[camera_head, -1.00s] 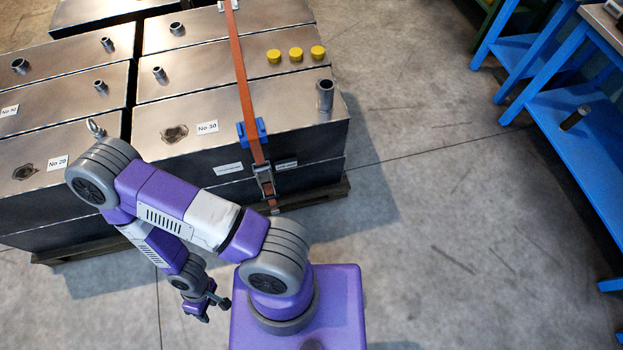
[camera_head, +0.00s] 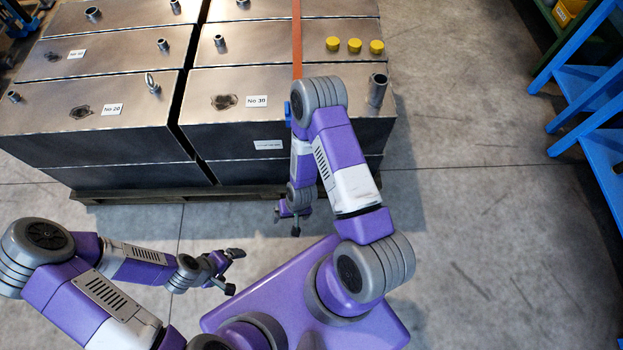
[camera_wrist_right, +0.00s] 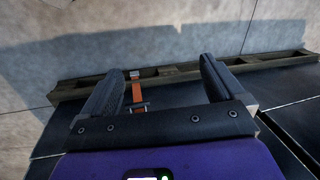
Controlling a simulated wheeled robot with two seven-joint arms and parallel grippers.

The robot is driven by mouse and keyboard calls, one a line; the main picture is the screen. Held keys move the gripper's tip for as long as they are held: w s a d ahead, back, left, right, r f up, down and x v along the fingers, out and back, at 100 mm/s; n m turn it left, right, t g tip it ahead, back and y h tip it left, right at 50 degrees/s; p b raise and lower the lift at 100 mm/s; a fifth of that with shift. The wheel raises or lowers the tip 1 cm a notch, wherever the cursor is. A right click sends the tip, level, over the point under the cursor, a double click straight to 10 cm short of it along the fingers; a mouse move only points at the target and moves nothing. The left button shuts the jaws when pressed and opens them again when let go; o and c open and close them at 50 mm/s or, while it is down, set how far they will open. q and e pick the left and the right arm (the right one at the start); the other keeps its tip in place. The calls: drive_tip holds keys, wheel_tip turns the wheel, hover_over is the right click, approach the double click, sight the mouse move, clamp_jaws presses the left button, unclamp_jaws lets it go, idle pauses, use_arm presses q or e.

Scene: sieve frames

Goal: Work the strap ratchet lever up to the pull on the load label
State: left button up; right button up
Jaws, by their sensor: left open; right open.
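The orange strap (camera_head: 297,40) runs over the top of the steel tanks toward the front edge. A blue corner piece (camera_head: 288,115) shows there, partly behind my right arm. My arm hides the ratchet in the head view. In the right wrist view the strap (camera_wrist_right: 138,92) lies between the fingers, left of centre, with a small metal part (camera_wrist_right: 139,107) near the palm; the lever's angle cannot be told. A white label (camera_head: 268,145) is on the tank's front face, its text unreadable. My right gripper (camera_head: 287,220) is open in front of the tanks. My left gripper (camera_head: 234,271) is open and empty, lower left.
The steel tanks stand on a wooden pallet (camera_head: 240,192). Yellow caps (camera_head: 354,45) and an upright pipe (camera_head: 377,90) are on the tank tops. A blue shelf (camera_head: 600,150) stands at the far right. The floor (camera_head: 480,230) between is clear.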

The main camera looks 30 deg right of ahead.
drive_tip(key=w+d+f, duration=0.2)
drive_tip(key=w+d+f+h, duration=0.1)
drive_tip(key=w+d+f, duration=0.1)
drive_tip(key=w+d+f+m+t+h, duration=0.1)
drive_tip(key=d+f, duration=0.1)
drive_tip(key=f, duration=0.1)
drive_tip(key=shift+w+d, duration=0.4)
use_arm(q)
drive_tip(key=shift+f+b, duration=1.85)
use_arm(e)
drive_tip(key=shift+w+d+f+m+t+h, duration=0.1)
drive_tip(key=shift+w+d+f+t+h, duration=0.3)
drive_tip(key=shift+w+d+f, duration=1.2)
drive_tip(key=shift+w+d+f+m+t+h, duration=0.1)
drive_tip(key=shift+w+d+f+t+h, duration=0.25)
drive_tip(key=shift+w+d+f, duration=1.15)
drive_tip(key=shift+w+d+f+m+t+h, duration=0.2)
drive_tip(key=shift+w+d+f+h, duration=0.5)
drive_tip(key=shift+w+f, duration=1.65)
drive_tip(key=shift+s+d, duration=0.1)
